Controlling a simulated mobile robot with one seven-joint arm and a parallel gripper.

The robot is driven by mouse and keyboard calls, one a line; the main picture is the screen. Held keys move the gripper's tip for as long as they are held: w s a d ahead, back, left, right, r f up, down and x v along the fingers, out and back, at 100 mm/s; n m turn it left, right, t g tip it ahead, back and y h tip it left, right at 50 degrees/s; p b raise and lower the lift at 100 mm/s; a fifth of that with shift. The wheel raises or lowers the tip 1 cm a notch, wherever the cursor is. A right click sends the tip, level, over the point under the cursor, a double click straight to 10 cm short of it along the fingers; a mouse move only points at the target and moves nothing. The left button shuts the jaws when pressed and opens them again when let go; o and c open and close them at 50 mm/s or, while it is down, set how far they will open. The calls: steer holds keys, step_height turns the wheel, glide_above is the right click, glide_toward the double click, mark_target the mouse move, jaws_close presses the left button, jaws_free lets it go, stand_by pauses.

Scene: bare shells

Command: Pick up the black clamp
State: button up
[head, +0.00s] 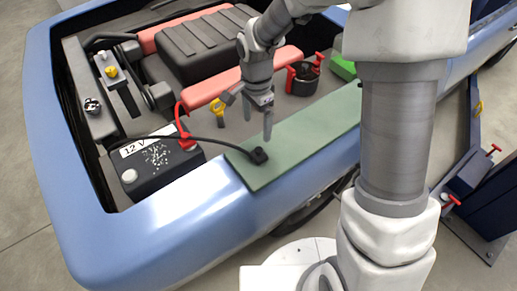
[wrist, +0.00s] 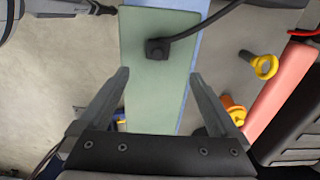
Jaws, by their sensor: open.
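The black clamp (head: 259,155) lies on the green mat (head: 310,133) on the car's blue edge, with a black cable running left from it to the battery area. In the wrist view the black clamp (wrist: 157,48) sits on the mat (wrist: 160,95), its cable leading off to the upper right. My gripper (head: 257,124) is open and empty above the mat, fingers pointing down, a little behind the clamp in the head view. In the wrist view the clamp lies just beyond the fingertips (wrist: 159,75), roughly centred between them and apart from both.
A 12 V battery (head: 155,168) with a red clamp (head: 184,132) stands left of the mat. Yellow caps (head: 217,105), a black pot with red handles (head: 303,78) and a green block (head: 343,67) are in the engine bay. The mat around the clamp is clear.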

mark_target(258, 150)
step_height(258, 150, down, 8)
steer(key=shift+r+p, duration=0.15)
steer(key=shift+p, duration=0.15)
steer(key=shift+s+f+p, duration=0.2)
steer(key=shift+f+p, duration=0.35)
steer(key=shift+f, duration=2.1)
steer(key=shift+c, duration=0.3)
jaws_close()
steer(key=shift+r, duration=0.15)
